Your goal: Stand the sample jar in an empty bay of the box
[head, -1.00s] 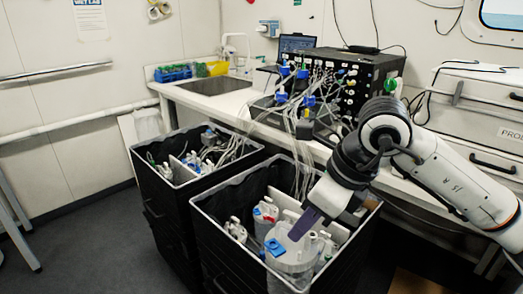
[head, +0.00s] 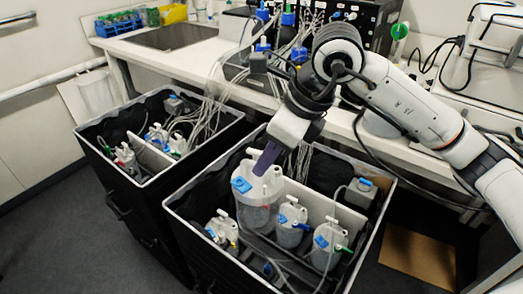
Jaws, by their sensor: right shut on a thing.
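The sample jar (head: 257,213) is a large clear jar with a whitish lid and a blue clip. My right gripper (head: 268,160) is shut on it at the lid, its dark purple finger lying over the top. The jar is roughly upright at the back left part of the near black box (head: 190,240). I cannot tell whether its base is above the box floor or resting on it. The jar hides part of the box's white divider (head: 340,212). My left gripper is not in view.
Smaller jars stand in the near box: one at left (head: 222,229), one in the middle (head: 291,226), one at right (head: 326,246). A grey unit (head: 361,192) sits at the back right. Tubes cross the floor. A second black box (head: 105,180) stands left, below the bench.

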